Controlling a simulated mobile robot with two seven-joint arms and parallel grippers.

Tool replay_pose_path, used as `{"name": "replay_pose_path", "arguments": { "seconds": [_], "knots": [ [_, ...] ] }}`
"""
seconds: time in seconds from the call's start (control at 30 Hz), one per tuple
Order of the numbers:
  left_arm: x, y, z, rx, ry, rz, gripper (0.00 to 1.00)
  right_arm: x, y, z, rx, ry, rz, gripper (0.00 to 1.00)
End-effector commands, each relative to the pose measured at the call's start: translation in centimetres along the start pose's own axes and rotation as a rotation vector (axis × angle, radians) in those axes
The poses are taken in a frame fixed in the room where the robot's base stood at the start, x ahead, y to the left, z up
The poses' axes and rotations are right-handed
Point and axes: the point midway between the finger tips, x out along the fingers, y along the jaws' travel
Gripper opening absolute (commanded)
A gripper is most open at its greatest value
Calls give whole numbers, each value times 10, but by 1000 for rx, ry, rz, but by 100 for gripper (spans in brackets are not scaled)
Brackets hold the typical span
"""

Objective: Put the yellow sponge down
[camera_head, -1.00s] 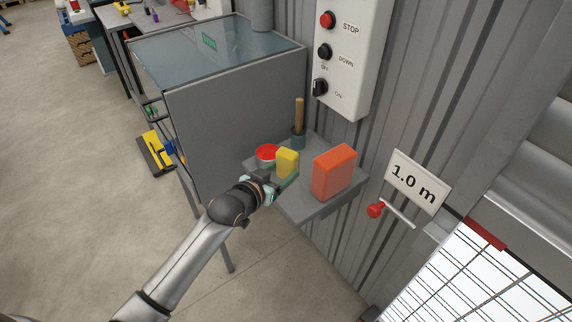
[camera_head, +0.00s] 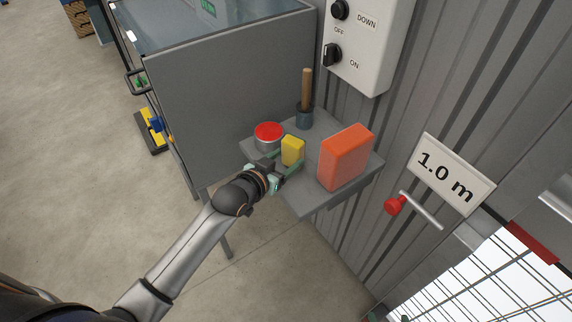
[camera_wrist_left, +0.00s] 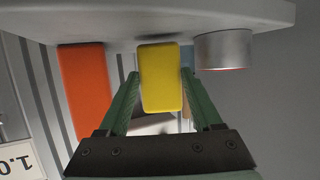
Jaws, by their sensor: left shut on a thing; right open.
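The yellow sponge (camera_head: 293,151) is upright over the small grey wall shelf (camera_head: 312,203), between a red-topped can and an orange block. My left gripper (camera_head: 287,166) reaches in from the left and is shut on the sponge. In the left wrist view, which shows the scene upside down, the sponge (camera_wrist_left: 160,85) sits between the two green fingers of the gripper (camera_wrist_left: 160,75). Its lower end is at or very near the shelf surface (camera_wrist_left: 120,20); I cannot tell for sure whether they touch. My right gripper is not in view.
The red-topped can (camera_head: 268,137) stands close left of the sponge, the orange block (camera_head: 345,158) to its right. A pot with a wooden handle (camera_head: 305,115) is behind. A grey cabinet (camera_head: 230,95) borders the shelf at left; the corrugated wall (camera_head: 400,105) is behind.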

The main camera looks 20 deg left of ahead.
Motion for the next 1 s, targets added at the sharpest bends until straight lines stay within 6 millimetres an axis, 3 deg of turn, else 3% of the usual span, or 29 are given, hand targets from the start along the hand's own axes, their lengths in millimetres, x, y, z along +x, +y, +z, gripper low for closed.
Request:
{"name": "replay_pose_path", "arguments": {
  "seconds": [0.07,0.5,0.53,0.77,1.0],
  "knots": [
    [2,2,10,0,1,1,6,8,1,8,0,1,0,84],
    [2,2,12,1,1,1,6,8,1,7,0,2,0,84],
    [2,2,12,1,1,1,70,8,1,7,0,2,0,84],
    [2,2,12,1,1,1,96,8,1,6,-1,3,0,84],
    [2,2,11,1,1,1,96,7,1,6,-1,3,0,84]
  ]
}}
